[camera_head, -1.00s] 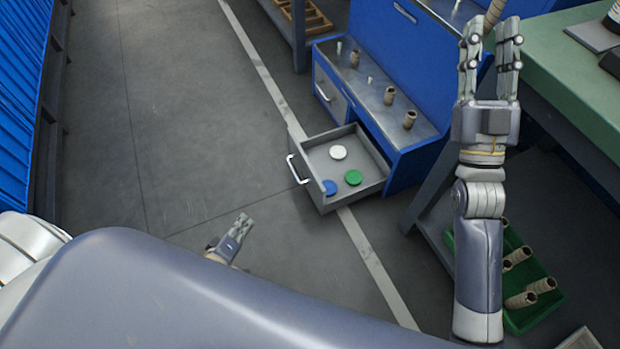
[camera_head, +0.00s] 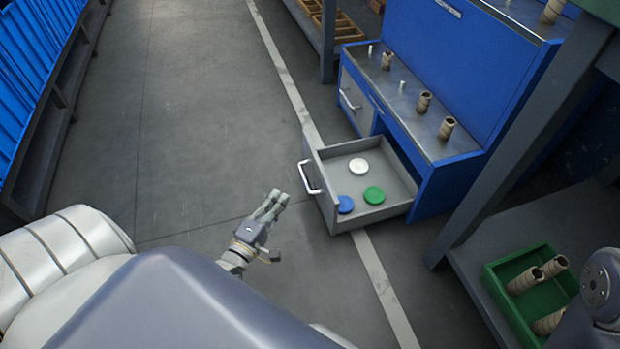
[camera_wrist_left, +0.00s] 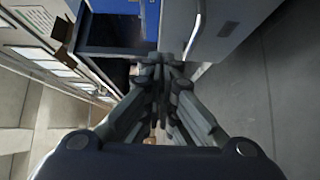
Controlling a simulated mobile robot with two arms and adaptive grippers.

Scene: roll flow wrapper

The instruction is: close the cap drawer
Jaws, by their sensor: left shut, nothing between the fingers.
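The cap drawer (camera_head: 382,213) is a grey open tray pulled out of a blue cabinet (camera_head: 452,190). A white cap (camera_head: 358,166), a green cap (camera_head: 374,195) and a blue cap (camera_head: 345,204) lie in it. Its front has a pale handle (camera_head: 309,178). My left gripper (camera_head: 278,196) is shut and empty, in front of the drawer and left of its front panel, apart from it in the head view. In the left wrist view its fingers (camera_wrist_left: 162,75) are together, with a grey panel (camera_wrist_left: 218,35) beyond them. My right gripper is out of view.
Cardboard rolls (camera_head: 424,102) stand on the cabinet's metal top (camera_head: 397,92). A closed drawer or door (camera_head: 354,100) is left of the open drawer. A green crate (camera_head: 510,300) with rolls is on a low shelf at right. Floor (camera_head: 210,130) left of the drawer is clear.

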